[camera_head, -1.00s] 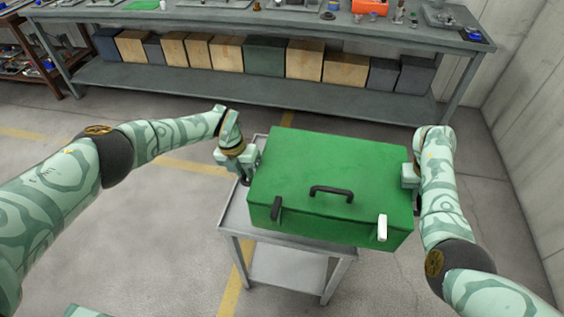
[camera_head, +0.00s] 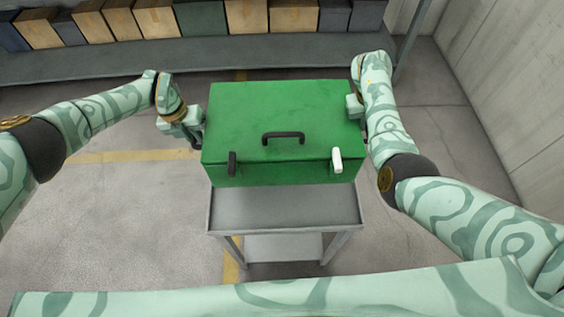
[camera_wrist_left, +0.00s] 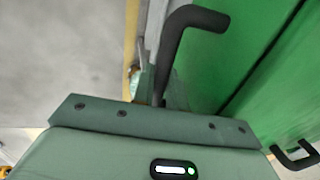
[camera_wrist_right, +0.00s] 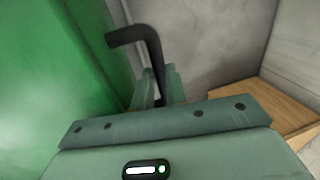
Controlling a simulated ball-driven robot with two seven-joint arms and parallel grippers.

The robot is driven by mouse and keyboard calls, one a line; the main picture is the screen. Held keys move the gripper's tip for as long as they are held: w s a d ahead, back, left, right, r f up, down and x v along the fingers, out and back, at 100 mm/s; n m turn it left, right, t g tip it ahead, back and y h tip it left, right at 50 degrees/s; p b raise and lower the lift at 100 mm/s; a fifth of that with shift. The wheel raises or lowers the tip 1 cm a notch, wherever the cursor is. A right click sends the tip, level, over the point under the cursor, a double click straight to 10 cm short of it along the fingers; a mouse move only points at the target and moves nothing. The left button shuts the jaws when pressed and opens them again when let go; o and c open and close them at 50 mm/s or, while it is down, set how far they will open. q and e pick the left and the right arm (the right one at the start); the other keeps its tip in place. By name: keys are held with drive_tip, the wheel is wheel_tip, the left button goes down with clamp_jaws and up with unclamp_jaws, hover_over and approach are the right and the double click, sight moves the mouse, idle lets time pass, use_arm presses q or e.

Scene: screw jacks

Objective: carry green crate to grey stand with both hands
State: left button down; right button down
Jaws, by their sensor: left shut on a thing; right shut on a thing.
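The green crate (camera_head: 283,115) is in the middle of the head view, lid closed, with a black front handle, one dark latch and one white latch. A grey stand (camera_head: 285,208) with a lower shelf shows below and in front of it. I cannot tell whether the crate touches the stand. My left gripper (camera_head: 196,139) is shut on the crate's left side handle, a black bar in the left wrist view (camera_wrist_left: 178,55). My right gripper (camera_head: 354,106) is shut on the right side handle, seen in the right wrist view (camera_wrist_right: 148,48). The crate looks about level.
A long grey bench shelf (camera_head: 120,84) with several boxes runs along the back. A pale wall (camera_head: 510,90) stands at the right. The floor (camera_head: 130,215) left of the stand is clear, with yellow lines.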

drive_tip(key=shift+w, duration=0.1)
